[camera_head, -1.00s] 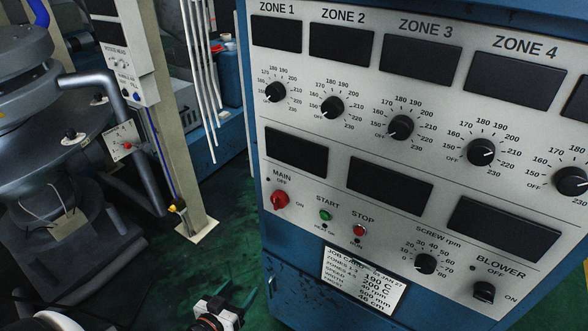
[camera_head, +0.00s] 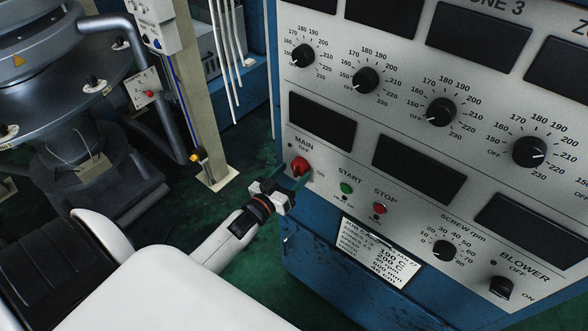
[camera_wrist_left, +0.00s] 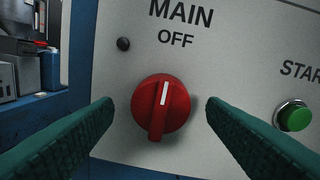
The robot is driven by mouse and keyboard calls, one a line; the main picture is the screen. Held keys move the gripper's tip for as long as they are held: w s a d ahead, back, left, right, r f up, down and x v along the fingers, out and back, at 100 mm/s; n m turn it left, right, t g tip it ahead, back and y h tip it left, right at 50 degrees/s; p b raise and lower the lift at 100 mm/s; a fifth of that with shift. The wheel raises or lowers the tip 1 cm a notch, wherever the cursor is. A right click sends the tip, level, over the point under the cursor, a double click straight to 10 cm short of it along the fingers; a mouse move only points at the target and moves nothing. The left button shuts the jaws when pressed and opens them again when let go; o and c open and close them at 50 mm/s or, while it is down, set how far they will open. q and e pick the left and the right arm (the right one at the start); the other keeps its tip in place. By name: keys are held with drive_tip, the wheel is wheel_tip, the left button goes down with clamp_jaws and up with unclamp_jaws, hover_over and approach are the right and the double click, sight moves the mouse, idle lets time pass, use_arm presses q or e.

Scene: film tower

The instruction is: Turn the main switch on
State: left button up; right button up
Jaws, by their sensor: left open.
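The main switch is a red round knob (camera_head: 300,166) at the lower left of the grey control panel. In the left wrist view the knob (camera_wrist_left: 161,108) sits below the words MAIN and OFF, its white line pointing nearly straight up towards OFF. My left gripper (camera_head: 292,180) is at the knob in the head view and partly covers the panel edge there. In the wrist view its two green fingers (camera_wrist_left: 160,112) are open, one on each side of the knob, with a gap visible on both sides. My right gripper is not in view.
A green START button (camera_head: 346,188) and a red STOP button (camera_head: 379,209) sit right of the knob. A small dark lamp (camera_wrist_left: 124,44) is at its upper left. A paper job card (camera_head: 373,253) hangs below. A beige post (camera_head: 205,120) and machinery stand left of the panel.

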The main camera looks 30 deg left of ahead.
use_arm(q)
drive_tip(key=shift+w, duration=0.7)
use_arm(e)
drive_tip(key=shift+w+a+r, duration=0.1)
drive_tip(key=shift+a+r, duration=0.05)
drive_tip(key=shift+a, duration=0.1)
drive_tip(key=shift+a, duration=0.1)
use_arm(q)
drive_tip(key=c, duration=1)
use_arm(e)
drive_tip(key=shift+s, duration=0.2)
